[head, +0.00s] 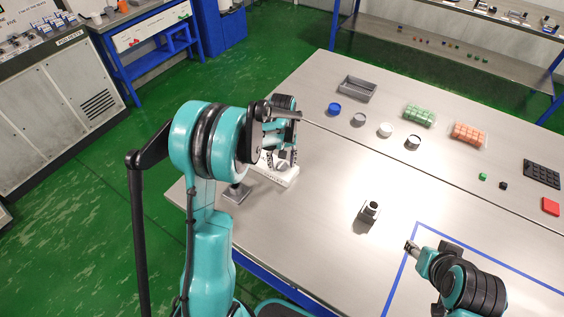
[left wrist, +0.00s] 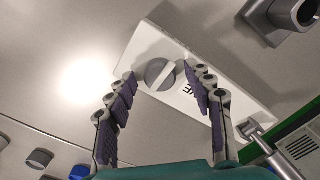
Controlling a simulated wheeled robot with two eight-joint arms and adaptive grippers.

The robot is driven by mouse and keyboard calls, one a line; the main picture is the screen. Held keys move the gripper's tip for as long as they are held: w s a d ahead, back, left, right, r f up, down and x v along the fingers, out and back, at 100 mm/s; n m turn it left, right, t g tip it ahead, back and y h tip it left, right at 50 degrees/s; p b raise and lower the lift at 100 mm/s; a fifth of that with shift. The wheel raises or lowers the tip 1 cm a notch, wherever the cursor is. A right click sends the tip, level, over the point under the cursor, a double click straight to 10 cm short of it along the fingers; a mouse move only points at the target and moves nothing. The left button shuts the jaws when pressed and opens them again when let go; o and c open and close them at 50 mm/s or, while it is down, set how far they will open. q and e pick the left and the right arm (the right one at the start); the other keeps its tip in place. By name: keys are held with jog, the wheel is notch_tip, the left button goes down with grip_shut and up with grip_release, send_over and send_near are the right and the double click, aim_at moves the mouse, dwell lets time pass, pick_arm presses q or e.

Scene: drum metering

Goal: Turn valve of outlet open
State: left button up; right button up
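The outlet valve is a round grey knob (left wrist: 155,72) with a pale bar across it, set on a white block (left wrist: 205,62) with dark lettering. In the head view the white block (head: 287,178) lies near the table's left edge, partly hidden by my gripper. My left gripper (left wrist: 159,76) is open, with one purple-padded finger on each side of the knob. I cannot tell whether either finger touches it. In the head view the left gripper (head: 283,158) points down at the block. My right gripper (head: 412,247) is at the lower right, over the table, away from the valve; its fingers are unclear.
A grey stand (head: 236,193) is close to the block on the left. A small metal and black fitting (head: 369,212) stands mid-table. Blue, grey and white round pieces, a grey tray (head: 357,88) and green (head: 419,115) and orange (head: 468,133) cube sets lie farther back. The centre is mostly clear.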

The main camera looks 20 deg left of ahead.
aim_at(282, 165)
pick_arm(q)
jog(key=shift+r, duration=0.1)
notch_tip(282, 165, up, 12)
dwell(0.5)
jog(key=s+d+r+m+t, duration=0.3)
jog(key=s+d+r, duration=0.2)
jog(key=s, duration=0.5)
jog(key=s+d+f+m+t, duration=0.1)
jog(key=s+d+m+t, duration=0.1)
jog(key=s, duration=0.3)
jog(key=s+d+f+m+t, duration=0.1)
jog(key=s+d+m+t, duration=0.1)
jog(key=s, duration=0.3)
jog(key=shift+s+f+m, duration=0.3)
jog(key=shift+f, duration=0.05)
